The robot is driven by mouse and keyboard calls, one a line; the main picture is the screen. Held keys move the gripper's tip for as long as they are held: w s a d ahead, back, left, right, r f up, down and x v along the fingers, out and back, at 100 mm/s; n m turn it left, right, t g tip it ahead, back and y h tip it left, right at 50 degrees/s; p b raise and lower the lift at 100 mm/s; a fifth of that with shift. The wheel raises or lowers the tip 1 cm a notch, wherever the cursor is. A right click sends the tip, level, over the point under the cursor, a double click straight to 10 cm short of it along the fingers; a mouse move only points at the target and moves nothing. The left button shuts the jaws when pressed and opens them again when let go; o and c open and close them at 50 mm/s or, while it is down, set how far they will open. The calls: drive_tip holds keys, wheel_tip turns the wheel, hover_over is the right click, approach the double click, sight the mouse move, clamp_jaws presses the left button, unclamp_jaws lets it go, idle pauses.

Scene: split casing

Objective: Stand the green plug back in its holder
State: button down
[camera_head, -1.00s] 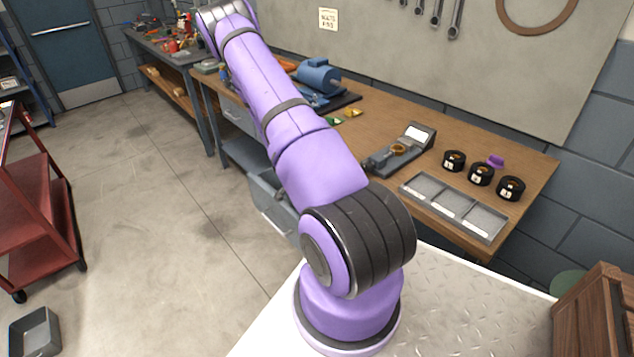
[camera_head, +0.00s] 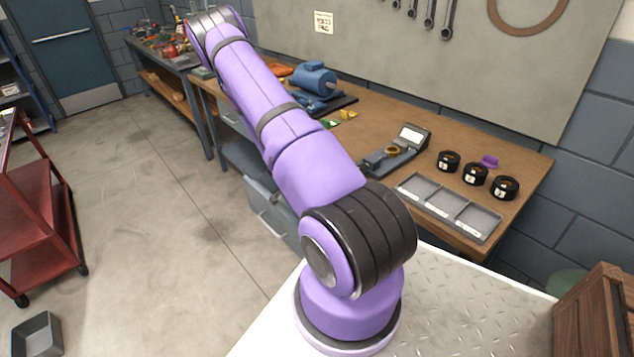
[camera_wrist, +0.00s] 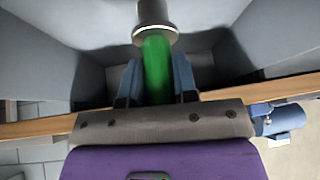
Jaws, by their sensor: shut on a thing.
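In the wrist view the green plug (camera_wrist: 157,66) stands between the two blue-grey fingers of my gripper (camera_wrist: 157,78), which is shut on it. A dark cylinder with a pale metal collar (camera_wrist: 156,33) shows at the plug's far end. I cannot tell whether this is part of the plug or a separate piece. No holder can be made out clearly. In the head view my arm reaches to the far upper left, and my gripper and the plug are hidden.
A wooden bench (camera_head: 385,118) runs along the wall. It carries a blue motor (camera_head: 315,80), a grey gauge stand (camera_head: 398,150), several black rings, a purple piece (camera_head: 489,161) and a grey three-part tray (camera_head: 450,207). A red cart (camera_head: 35,215) stands left, with open floor between.

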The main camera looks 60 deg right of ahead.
drive_tip(key=shift+s+a+f, duration=0.4)
drive_tip(key=shift+f, duration=0.3)
drive_tip(key=shift+s+a+f, duration=0.35)
drive_tip(key=shift+f, duration=0.3)
drive_tip(key=c, duration=0.8)
unclamp_jaws()
drive_tip(key=shift+r, duration=0.1)
drive_tip(key=shift+w+d+r+g, duration=0.3)
drive_tip(key=shift+w+r+g, duration=0.1)
drive_tip(key=shift+w+r, duration=0.2)
drive_tip(key=shift+w+a+r, duration=0.15)
drive_tip(key=v, duration=0.3)
drive_tip(key=shift+d+r, duration=0.1)
drive_tip(key=shift+d, duration=0.1)
drive_tip(key=shift+d+r, duration=0.2)
drive_tip(key=shift+r, duration=0.5)
drive_tip(key=shift+d+r, duration=0.15)
drive_tip(key=shift+r, duration=0.5)
